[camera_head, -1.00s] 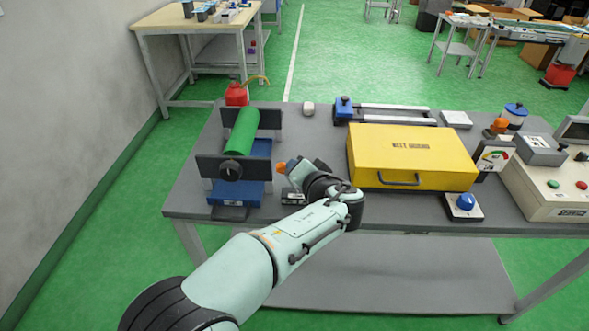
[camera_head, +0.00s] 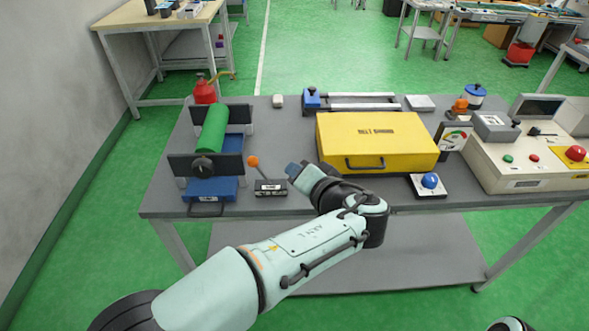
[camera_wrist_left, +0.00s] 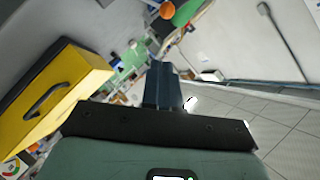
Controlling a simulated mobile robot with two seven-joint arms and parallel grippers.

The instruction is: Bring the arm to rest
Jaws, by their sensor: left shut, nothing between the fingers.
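My left arm comes in from the lower left in the head view. Its gripper (camera_head: 292,170) is above the front edge of the grey table (camera_head: 290,203), between the orange-knobbed lever and the yellow case. The fingers are together and hold nothing. In the left wrist view the shut fingers (camera_wrist_left: 163,85) point up the picture from the dark palm. My right gripper is not visible; a small dark and pale part of my body shows at the bottom right edge of the head view.
A yellow case (camera_head: 375,140) stands right of the gripper. A lever with an orange knob (camera_head: 253,162) and a blue fixture holding a green cylinder (camera_head: 213,130) are to its left. A blue knob box (camera_head: 429,183) sits near the front edge. Green floor lies in front.

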